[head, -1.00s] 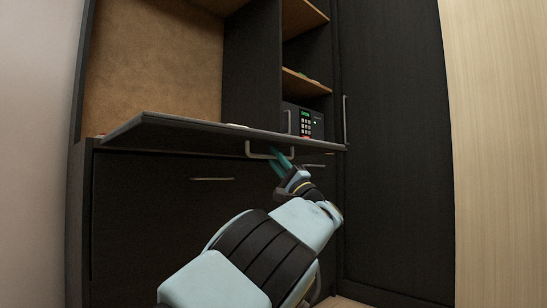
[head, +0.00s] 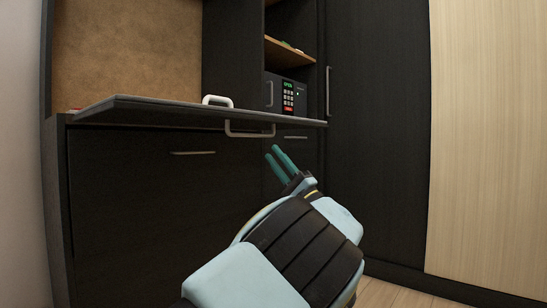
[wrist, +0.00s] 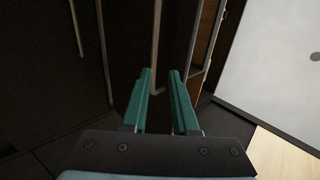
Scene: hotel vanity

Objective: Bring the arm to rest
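My gripper (head: 273,149) has teal fingers, and they point up toward the cabinet in the head view. In the wrist view (wrist: 160,72) the fingers are apart with nothing held between them. A dark fold-down flap (head: 150,112) stands out roughly level from the cabinet. Its metal bar handle (head: 249,134) hangs at the front edge, just above and left of my fingertips. The fingers look clear of it. My arm reaches up from the bottom of the head view.
Drawer handles (head: 192,153) are below. A tall dark door (head: 375,140) stands to the right, with wooden floor (head: 385,294) at lower right.

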